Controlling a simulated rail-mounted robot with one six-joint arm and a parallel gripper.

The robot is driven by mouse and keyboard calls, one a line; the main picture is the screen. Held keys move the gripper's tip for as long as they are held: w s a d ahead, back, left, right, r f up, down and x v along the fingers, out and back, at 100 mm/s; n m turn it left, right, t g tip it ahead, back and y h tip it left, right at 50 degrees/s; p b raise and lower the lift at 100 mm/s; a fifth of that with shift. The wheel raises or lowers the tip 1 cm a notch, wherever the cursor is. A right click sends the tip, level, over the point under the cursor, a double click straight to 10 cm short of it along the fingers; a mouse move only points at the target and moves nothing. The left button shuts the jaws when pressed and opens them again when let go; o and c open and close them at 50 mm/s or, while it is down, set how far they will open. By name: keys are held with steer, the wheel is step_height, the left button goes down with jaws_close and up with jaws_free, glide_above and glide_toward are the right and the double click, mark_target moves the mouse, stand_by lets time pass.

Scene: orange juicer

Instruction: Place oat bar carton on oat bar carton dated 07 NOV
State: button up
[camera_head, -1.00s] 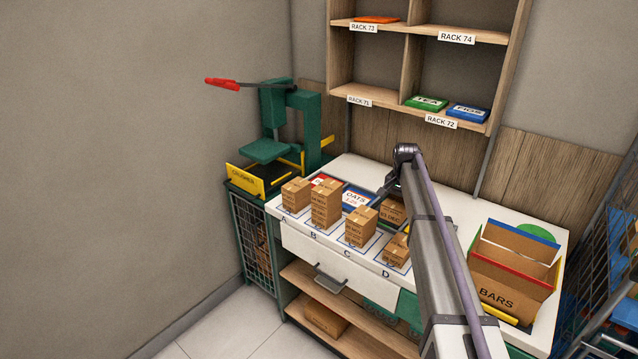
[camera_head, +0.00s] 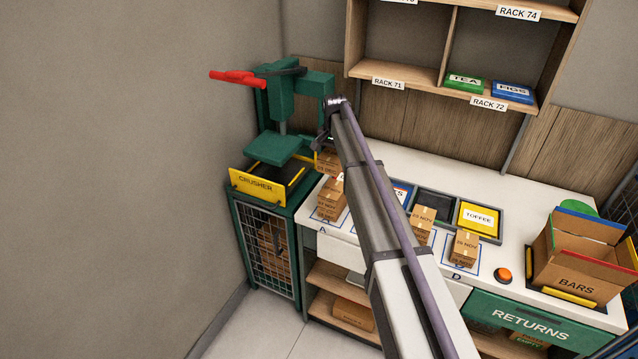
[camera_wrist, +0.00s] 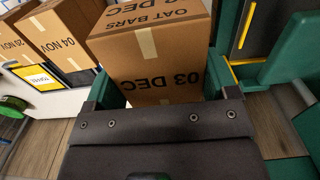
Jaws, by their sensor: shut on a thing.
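My gripper (camera_head: 326,140) is shut on an oat bar carton (camera_wrist: 155,55) printed 03 DEC. The held carton also shows in the head view (camera_head: 327,163), up at the left end of the counter. It appears just above or behind the carton at slot A (camera_head: 331,200); I cannot tell whether they touch. The small date on the slot A carton is not clear. Other cartons stand at slot C (camera_head: 422,222) and slot D (camera_head: 464,247). Slot B is hidden behind my arm. In the wrist view, a carton dated 04 NOV (camera_wrist: 58,40) stands at the left.
The green crusher (camera_head: 282,110) with its red handle stands close beside the held carton. A yellow TOFFEE tray (camera_head: 479,218), an orange button (camera_head: 503,275) and an open BARS box (camera_head: 575,260) are further right. The rack shelves (camera_head: 440,85) hang above the counter.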

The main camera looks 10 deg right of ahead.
steer(key=f+b, duration=0.6)
steer(key=shift+s+d+f, duration=0.1)
steer(key=shift+d+f, duration=0.1)
step_height(320, 180, down, 4)
steer(key=b, duration=0.4)
steer(key=shift+a+r+p, duration=0.1)
steer(key=shift+r+p, duration=0.25)
steer(key=shift+c, duration=0.4)
steer(key=shift+f, duration=0.3)
steer(key=o, duration=1)
steer(key=shift+r, duration=0.1)
